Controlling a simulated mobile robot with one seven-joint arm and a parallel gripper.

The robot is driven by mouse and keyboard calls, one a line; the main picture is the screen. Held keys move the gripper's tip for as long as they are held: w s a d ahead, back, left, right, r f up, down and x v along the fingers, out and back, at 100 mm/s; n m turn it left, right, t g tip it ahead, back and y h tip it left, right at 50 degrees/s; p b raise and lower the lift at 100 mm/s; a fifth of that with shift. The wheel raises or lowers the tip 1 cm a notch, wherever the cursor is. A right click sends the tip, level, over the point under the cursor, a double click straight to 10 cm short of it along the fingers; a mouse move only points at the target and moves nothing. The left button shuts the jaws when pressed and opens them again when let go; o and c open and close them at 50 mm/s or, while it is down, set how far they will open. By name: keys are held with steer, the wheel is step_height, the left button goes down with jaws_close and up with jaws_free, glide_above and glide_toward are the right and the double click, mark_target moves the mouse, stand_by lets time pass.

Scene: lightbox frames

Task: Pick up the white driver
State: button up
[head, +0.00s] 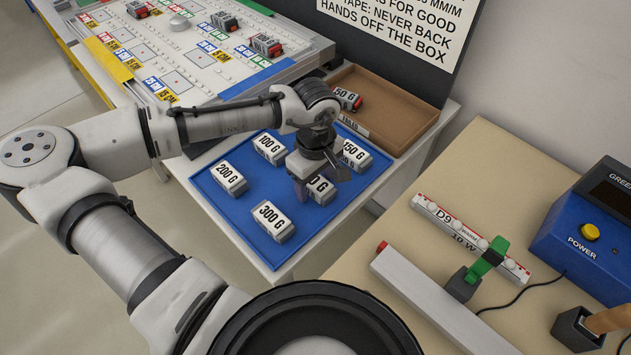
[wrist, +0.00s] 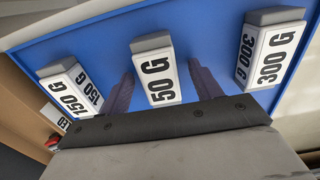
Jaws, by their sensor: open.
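Several white blocks with grey ends lie on a blue mat. No label in view reads "driver", so I cannot tell which thing that name means. The 50 G block (wrist: 157,72) lies between the two fingers of my gripper (wrist: 163,90) in the wrist view. My gripper is open, with a finger on each side of the block and blue showing between. In the head view my gripper (head: 318,178) partly hides this block (head: 324,191). The 150 G block (head: 354,155), 100 G block (head: 269,148), 200 G block (head: 229,178) and 300 G block (head: 272,221) lie around it.
The blue mat (head: 290,249) has a brown tray (head: 399,110) behind it, holding a red-ended block (head: 347,98). A game-like board (head: 205,85) stands at the back left. On the right bench are a white bar (head: 440,303), a D9 strip (head: 470,238) and a blue box (head: 583,240).

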steer(key=c, duration=1)
steer(key=shift+c, duration=0.2)
